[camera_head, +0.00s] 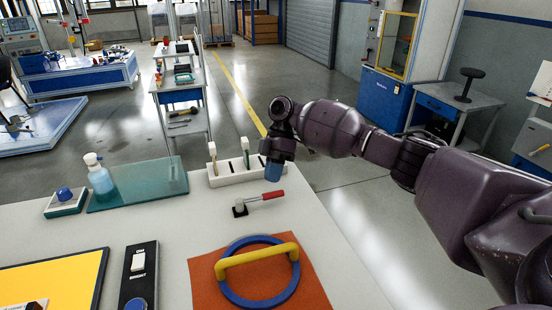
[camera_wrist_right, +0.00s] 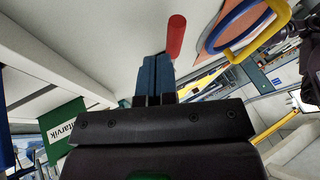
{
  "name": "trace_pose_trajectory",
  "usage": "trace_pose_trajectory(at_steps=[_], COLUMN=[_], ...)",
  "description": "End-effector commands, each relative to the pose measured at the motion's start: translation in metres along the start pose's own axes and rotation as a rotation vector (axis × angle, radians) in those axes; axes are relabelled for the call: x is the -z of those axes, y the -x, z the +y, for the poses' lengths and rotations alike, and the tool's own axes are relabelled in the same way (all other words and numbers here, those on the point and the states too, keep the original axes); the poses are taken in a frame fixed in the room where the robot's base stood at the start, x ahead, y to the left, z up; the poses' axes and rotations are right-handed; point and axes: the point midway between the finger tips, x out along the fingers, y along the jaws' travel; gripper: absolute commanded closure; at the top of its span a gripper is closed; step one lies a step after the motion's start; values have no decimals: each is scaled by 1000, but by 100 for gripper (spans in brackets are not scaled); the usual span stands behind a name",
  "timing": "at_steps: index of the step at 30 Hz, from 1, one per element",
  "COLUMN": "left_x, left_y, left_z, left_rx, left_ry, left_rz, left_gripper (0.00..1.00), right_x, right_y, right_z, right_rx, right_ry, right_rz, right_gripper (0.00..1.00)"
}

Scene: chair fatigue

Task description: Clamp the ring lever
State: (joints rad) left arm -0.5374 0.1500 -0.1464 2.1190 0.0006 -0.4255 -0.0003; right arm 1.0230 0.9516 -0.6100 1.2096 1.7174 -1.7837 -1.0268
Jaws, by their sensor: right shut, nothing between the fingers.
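A blue ring (camera_head: 232,291) with a yellow handle (camera_head: 257,256) across it lies on an orange-brown mat (camera_head: 205,275) at the table's front. It also shows at the upper right of the right wrist view (camera_wrist_right: 232,25). Behind it, a small lever with a red grip (camera_head: 273,195) and a black base (camera_head: 240,209) lies low over the tabletop. The red grip is just beyond my fingertips in the right wrist view (camera_wrist_right: 176,38). My right gripper (camera_head: 273,178) is shut and empty, its blue fingers pointing down just behind the red grip. My left gripper is not in view.
A white rack (camera_head: 228,179) with upright handles stands close to my right gripper. A green glass plate (camera_head: 140,186) with a spray bottle (camera_head: 98,178), a blue button box (camera_head: 65,201) and a black switch panel (camera_head: 138,280) are on the left. The tabletop (camera_head: 180,225) between is clear.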

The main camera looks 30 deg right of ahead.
Motion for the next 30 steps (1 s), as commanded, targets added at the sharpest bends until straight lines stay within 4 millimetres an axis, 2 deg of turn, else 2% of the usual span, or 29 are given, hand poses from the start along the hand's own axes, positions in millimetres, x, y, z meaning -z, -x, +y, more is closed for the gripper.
trace_pose_trajectory(at_steps=[6, 20, 30], left_x=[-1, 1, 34], left_y=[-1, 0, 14], left_z=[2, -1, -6], left_rx=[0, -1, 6], left_ry=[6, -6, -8], left_rz=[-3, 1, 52], left_gripper=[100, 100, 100], right_x=[0, 0, 1], right_y=[-15, -16, -13], right_z=[0, -1, -17], right_rx=[0, -3, -58], right_ry=[1, -3, -105], right_rz=[0, 2, 56], right_gripper=[100, 100, 100])
